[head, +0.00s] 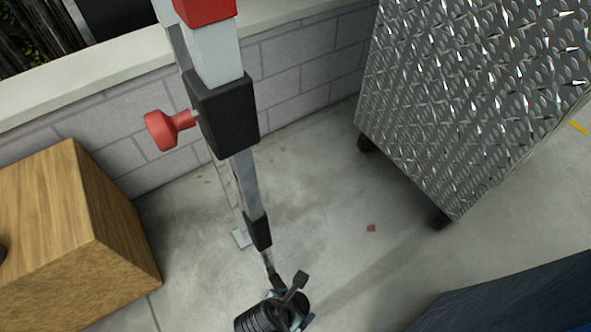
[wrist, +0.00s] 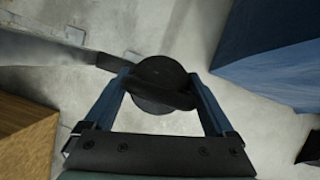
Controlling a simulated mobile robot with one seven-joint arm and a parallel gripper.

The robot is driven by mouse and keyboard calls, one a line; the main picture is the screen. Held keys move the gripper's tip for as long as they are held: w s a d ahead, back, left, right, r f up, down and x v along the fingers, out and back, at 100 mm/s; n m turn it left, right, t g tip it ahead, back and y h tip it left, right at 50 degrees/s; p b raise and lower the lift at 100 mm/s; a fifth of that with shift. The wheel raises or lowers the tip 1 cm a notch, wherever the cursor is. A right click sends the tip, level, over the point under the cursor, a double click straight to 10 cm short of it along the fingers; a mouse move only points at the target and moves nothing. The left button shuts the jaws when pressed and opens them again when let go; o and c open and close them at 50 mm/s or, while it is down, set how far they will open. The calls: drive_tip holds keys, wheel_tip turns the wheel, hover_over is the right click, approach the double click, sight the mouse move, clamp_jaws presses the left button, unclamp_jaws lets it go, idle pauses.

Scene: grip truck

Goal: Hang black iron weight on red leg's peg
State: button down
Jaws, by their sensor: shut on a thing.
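The leg (head: 216,55) with a red band at its top slants down through the head view. A red knobbed peg (head: 165,129) sticks out to the left from its black collar (head: 223,115), with nothing hanging on it. My gripper (wrist: 160,80) is shut on the black iron weight (wrist: 154,70), whose round dark body shows between the blue fingers in the wrist view. A dark bar crosses the weight between the fingers. In the head view, gripper and weight are a dark cluster at the bottom edge, far below the peg; their parts are hard to tell apart.
A wooden box (head: 50,220) stands at the left, and a diamond-plate metal cart (head: 465,90) at the upper right. A dark blue block (head: 520,298) is at the lower right. A low block wall (head: 300,60) runs behind the leg. Concrete floor between them is mostly clear.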

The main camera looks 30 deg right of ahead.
drive_tip(key=shift+w+f, duration=0.1)
drive_tip(key=shift+f, duration=0.1)
idle(0.9)
drive_tip(key=shift+c, duration=0.7)
unclamp_jaws()
drive_tip(key=shift+o, duration=0.7)
drive_tip(key=shift+s+f, duration=0.2)
drive_tip(key=p+v, duration=0.5)
drive_tip(key=v, duration=0.8)
drive_tip(key=shift+p, duration=0.4)
